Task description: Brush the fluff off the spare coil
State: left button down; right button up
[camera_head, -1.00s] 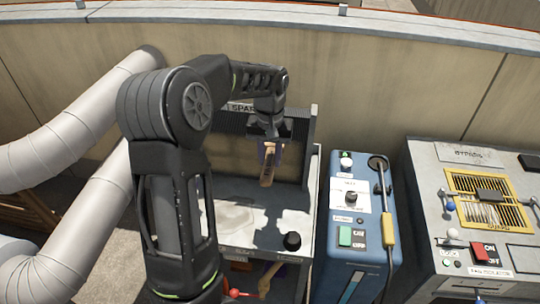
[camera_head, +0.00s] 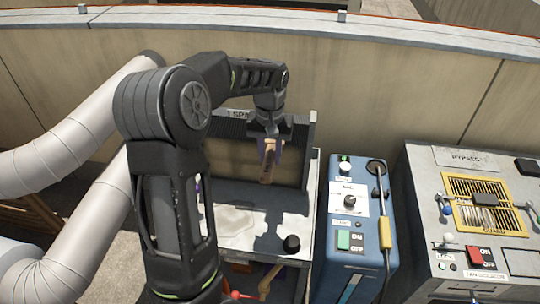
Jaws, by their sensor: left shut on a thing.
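The spare coil (camera_head: 299,152) is a dark upright finned frame with a tan face, standing at the back of a grey bench (camera_head: 226,217). My left gripper (camera_head: 268,146) is shut on a brush (camera_head: 267,169) with a wooden handle, held in front of the coil. Whether the brush touches the coil I cannot tell. My left arm hides the coil's left part, and no fluff can be made out. My right gripper is not in view.
A blue machine (camera_head: 356,216) with a green switch and a yellow-handled wand (camera_head: 385,233) stands right of the bench. A grey fan isolator box (camera_head: 478,225) is farther right. Large white pipes (camera_head: 75,125) run at left.

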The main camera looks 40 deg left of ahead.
pick_arm(q)
jog(key=shift+r, duration=0.35)
jog(key=shift+f, duration=0.1)
jog(key=shift+f+b, duration=1.45)
jog(key=shift+f, duration=0.7)
jog(key=shift+r, duration=0.1)
jog(key=shift+r+p, duration=1.75)
jog(key=shift+r, duration=0.45)
jog(key=shift+s+d+f, duration=0.1)
jog(key=shift+s, duration=0.05)
